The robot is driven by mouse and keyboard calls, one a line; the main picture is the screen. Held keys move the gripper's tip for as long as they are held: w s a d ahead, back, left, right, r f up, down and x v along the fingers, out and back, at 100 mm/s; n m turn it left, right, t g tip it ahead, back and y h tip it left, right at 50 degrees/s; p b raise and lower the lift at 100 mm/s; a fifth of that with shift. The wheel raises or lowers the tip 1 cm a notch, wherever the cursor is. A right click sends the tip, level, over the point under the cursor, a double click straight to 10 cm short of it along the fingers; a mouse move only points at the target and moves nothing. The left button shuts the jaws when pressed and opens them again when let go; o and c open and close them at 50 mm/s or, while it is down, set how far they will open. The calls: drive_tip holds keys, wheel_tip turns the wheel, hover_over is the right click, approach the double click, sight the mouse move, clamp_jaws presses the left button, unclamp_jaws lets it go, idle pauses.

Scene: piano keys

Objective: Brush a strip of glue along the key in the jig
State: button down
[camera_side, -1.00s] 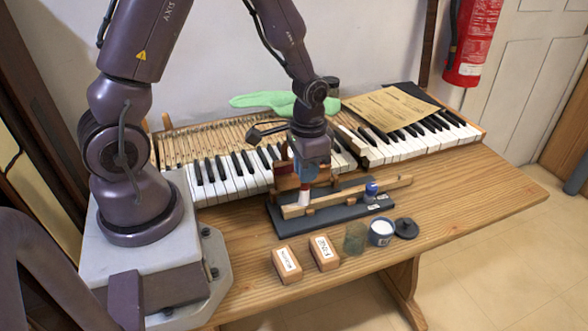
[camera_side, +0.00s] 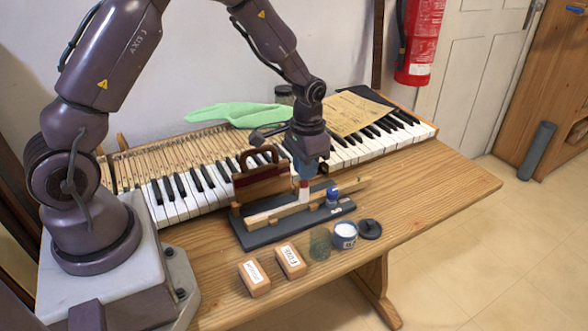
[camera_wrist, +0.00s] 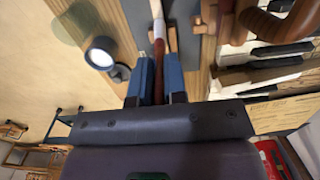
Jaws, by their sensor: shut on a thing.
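The key (camera_side: 272,213) is a long pale wooden stick lying in the jig, which has a dark grey base (camera_side: 285,233). My gripper (camera_side: 303,174) is above the key, around the middle of its length. Its blue fingers are shut on a brush (camera_side: 303,194) with a red and white lower part, pointing down. The brush tip is at the key's top; whether it touches is hard to tell. In the wrist view the brush (camera_wrist: 158,32) runs out between the blue fingers (camera_wrist: 160,80). No glue strip can be made out on the key.
A blue-topped piece (camera_side: 332,193) stands by the key, right of the brush. A wooden-handled block (camera_side: 262,178) stands behind the jig. In front are an open white-filled pot (camera_side: 345,234), its dark lid (camera_side: 370,229), a green glass (camera_side: 320,243) and two labelled blocks (camera_side: 290,261). Piano keys (camera_side: 185,193) lie behind.

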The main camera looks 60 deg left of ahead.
drive_tip(key=shift+w, duration=0.3)
drive_tip(key=shift+s+a, duration=0.15)
drive_tip(key=shift+s, duration=7.05)
wheel_tip(320, 180, up, 8)
